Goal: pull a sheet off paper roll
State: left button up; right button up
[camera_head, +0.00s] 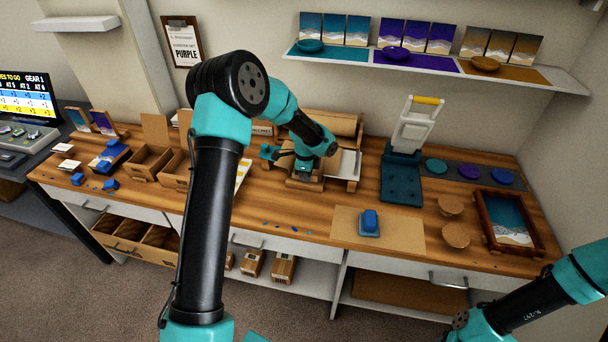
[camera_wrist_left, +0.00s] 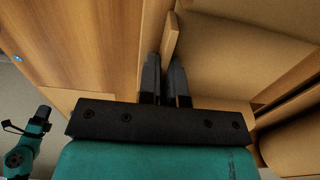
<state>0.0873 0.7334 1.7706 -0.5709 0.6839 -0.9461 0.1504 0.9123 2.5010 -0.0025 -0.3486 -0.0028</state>
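The brown paper roll (camera_head: 332,123) lies in a wooden holder at the back of the bench, partly behind my left arm. My left gripper (camera_head: 304,172) points down at the front of this holder, its tips hard to see there. In the left wrist view the two dark fingers (camera_wrist_left: 166,78) stand close together, with a thin tan strip (camera_wrist_left: 172,34) between them, seemingly the paper's edge. Broad tan surfaces lie to their right, and a rounded tan shape, seemingly the roll (camera_wrist_left: 290,146), is at lower right.
A brown mat (camera_head: 400,232) with a blue block (camera_head: 369,222) lies to the front right. A dark teal stand (camera_head: 402,178) is right of the holder. Cardboard boxes (camera_head: 150,162) stand to the left. Small blue bits lie on the bench's front edge.

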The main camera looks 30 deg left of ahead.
pick_arm(q)
jog(key=o, duration=0.5)
jog(key=shift+s, duration=0.1)
jog(key=shift+c, duration=0.2)
jog(key=shift+r, duration=0.15)
notch_tip(320, 180, up, 17)
jog(key=shift+d, duration=0.1)
dwell(0.5)
